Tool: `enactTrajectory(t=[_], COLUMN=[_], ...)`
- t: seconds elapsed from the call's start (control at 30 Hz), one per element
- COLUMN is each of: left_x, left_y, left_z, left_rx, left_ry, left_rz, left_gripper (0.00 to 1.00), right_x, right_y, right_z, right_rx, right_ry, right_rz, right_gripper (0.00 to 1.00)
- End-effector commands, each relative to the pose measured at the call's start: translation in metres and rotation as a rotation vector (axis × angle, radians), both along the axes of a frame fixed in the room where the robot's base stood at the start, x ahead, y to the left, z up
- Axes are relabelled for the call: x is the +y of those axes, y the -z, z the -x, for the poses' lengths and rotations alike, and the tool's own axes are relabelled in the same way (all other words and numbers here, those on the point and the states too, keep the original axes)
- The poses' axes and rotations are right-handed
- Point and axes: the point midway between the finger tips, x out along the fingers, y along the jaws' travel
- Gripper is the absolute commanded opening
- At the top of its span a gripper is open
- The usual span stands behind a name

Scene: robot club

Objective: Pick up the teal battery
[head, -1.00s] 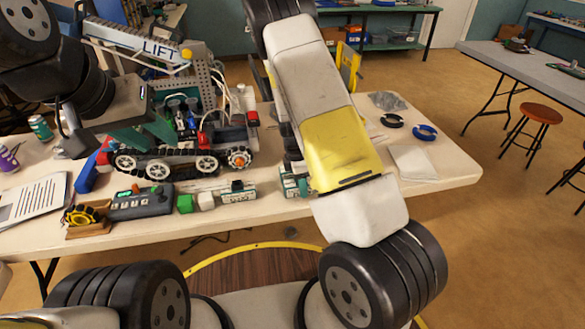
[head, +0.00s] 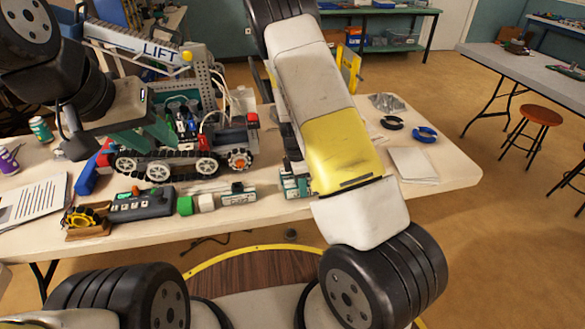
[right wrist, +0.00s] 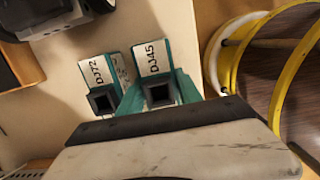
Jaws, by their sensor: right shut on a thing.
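Two teal batteries with white labels stand side by side in the right wrist view: one marked DJ45 (right wrist: 152,58) and one marked DJ72 (right wrist: 95,72). My right gripper (right wrist: 160,92) is shut on the DJ45 battery, with a teal finger on each side of it. The DJ72 battery is just beside it, outside the grip. In the head view my right arm hides most of this spot, and only some teal parts (head: 294,184) show beside it. My left gripper (head: 140,135) hangs by the tracked robot; its finger gap is unclear.
A tracked robot (head: 165,165) with a LIFT arm stands behind. A teal-and-white block (head: 238,195), a green and a white cube, and a grey control box (head: 142,205) line the table's front.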

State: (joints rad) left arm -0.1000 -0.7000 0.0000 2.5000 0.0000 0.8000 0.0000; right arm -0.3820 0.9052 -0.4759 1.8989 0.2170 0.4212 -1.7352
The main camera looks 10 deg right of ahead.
Motion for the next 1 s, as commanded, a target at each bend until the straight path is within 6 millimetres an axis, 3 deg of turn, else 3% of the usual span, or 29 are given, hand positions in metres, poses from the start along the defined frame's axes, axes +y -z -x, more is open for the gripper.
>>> enactTrajectory(t=[0.27,0.8,1.0], left_x=[0.0,0.0,0.0], left_y=[0.0,0.0,0.0], left_z=[0.0,0.0,0.0], left_rx=[0.0,0.0,0.0], left_ry=[0.0,0.0,0.0], left_rz=[0.0,0.0,0.0], left_gripper=[0.36,0.36,0.36], right_x=[0.0,0.039,0.047], right_y=[-0.032,-0.042,-0.044], right_z=[-0.002,0.117,0.143], right_rx=[-0.006,0.0,-0.001], right_ry=[0.0,-0.003,-0.001], right_rz=[-0.002,-0.001,0.0], right_gripper=[0.0,0.0,0.0])
